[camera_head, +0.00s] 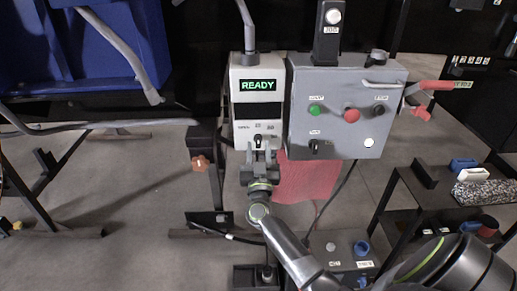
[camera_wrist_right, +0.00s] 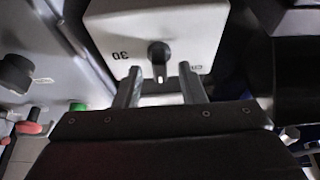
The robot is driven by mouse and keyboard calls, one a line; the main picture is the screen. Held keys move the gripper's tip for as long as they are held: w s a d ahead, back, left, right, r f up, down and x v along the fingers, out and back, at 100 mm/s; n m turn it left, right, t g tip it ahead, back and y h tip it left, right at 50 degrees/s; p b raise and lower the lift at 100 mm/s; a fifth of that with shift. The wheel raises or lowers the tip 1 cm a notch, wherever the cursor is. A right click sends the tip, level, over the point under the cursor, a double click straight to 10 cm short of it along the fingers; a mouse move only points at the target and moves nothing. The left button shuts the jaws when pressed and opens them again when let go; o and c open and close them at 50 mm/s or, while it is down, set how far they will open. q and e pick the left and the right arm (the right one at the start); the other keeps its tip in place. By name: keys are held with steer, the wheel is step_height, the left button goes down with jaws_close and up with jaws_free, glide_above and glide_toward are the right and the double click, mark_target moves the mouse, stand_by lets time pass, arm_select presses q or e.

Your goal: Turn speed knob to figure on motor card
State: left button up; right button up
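The speed knob (camera_head: 258,139) is a small black knob low on the front of the white controller box (camera_head: 243,133), under a green "READY" display (camera_head: 258,86). In the right wrist view the knob (camera_wrist_right: 159,54) has a white mark at its lower end, towards my gripper. An upside-down "30" label is left of it, and another label, too small to read, is right. My right gripper (camera_head: 261,156) is open just below the knob; in the wrist view its fingers (camera_wrist_right: 160,74) stand either side of the knob's near end, apart from it. I cannot identify the motor card. My left gripper is not in view.
A red cloth (camera_head: 308,181) hangs below. A blue bin (camera_head: 85,50) is at upper left; a dark shelf with small items is at right.

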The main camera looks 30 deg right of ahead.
steer(key=shift+w+d+r, duration=0.15)
steer(key=shift+w, duration=0.15)
steer(key=shift+c, duration=0.5)
jaws_close()
